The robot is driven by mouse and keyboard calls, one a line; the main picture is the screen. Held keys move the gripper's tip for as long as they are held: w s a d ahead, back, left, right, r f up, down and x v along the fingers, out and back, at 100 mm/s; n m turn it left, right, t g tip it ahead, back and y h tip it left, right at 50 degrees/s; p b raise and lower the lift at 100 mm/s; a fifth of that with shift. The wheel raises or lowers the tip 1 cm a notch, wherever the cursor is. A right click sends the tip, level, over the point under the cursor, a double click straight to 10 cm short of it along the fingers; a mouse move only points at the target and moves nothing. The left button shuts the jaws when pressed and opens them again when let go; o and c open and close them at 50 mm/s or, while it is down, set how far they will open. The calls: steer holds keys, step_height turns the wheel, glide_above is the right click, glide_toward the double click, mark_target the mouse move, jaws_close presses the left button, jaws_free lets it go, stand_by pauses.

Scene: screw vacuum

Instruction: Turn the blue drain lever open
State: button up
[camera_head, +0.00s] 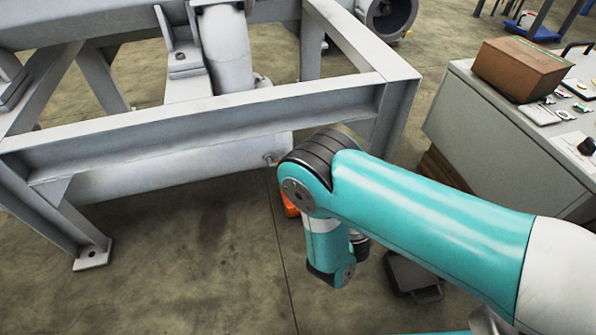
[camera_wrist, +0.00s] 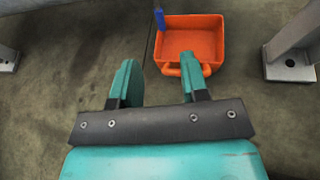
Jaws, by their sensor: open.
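The blue drain lever (camera_wrist: 160,19) shows in the wrist view as a short narrow blue bar, upright in the picture, near the top edge. It overlaps the left rim of an orange tray (camera_wrist: 203,44). My gripper (camera_wrist: 157,72) is open and empty, its two teal fingers spread apart below the lever in the picture. The lever lies beyond the fingertips, and they do not touch it. In the head view my arm hides the lever and the fingers. A piece of the orange tray (camera_head: 290,205) shows beside my arm.
A grey steel frame (camera_head: 200,120) stands at the left and above. Its foot plate (camera_wrist: 290,68) is right of the tray in the wrist view. A workbench (camera_head: 500,130) with a brown box (camera_head: 520,68) is at the right. A dark case (camera_head: 412,277) lies on the floor.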

steer(key=b+x, duration=1)
steer(key=x, duration=0.7)
steer(key=shift+f, duration=0.3)
jaws_close()
